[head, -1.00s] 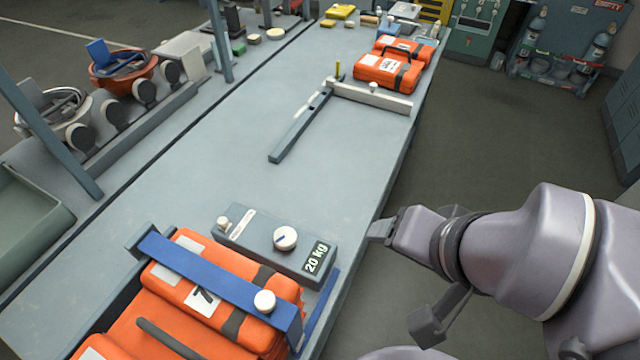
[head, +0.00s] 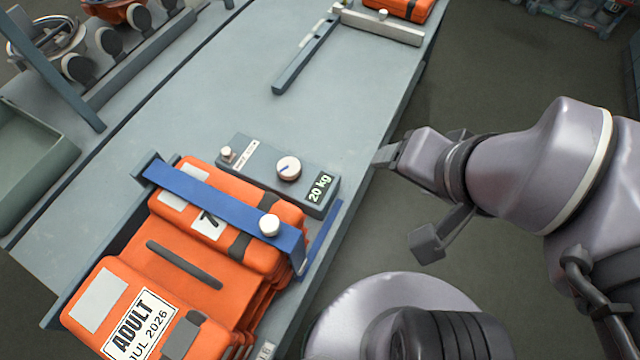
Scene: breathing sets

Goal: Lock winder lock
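A grey box (head: 258,165) with a "20 kg" panel lies on the bench. It has a large white dial knob (head: 289,168) with a dark pointer mark and a small white knob (head: 227,153) beside a white label strip. No part is readable as the winder lock; the small label is too small to read. My gripper (head: 385,155) is off the bench's right edge, right of the box and apart from it. Its tip is seen from the side, so its opening is hidden. It appears to hold nothing.
Stacked orange packs (head: 125,312) sit left of the box's front in a grey holder. A blue bar (head: 205,200) with a white knob (head: 269,225) crosses them. A grey L-shaped bracket (head: 305,58) lies further back. The bench between bracket and box is clear.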

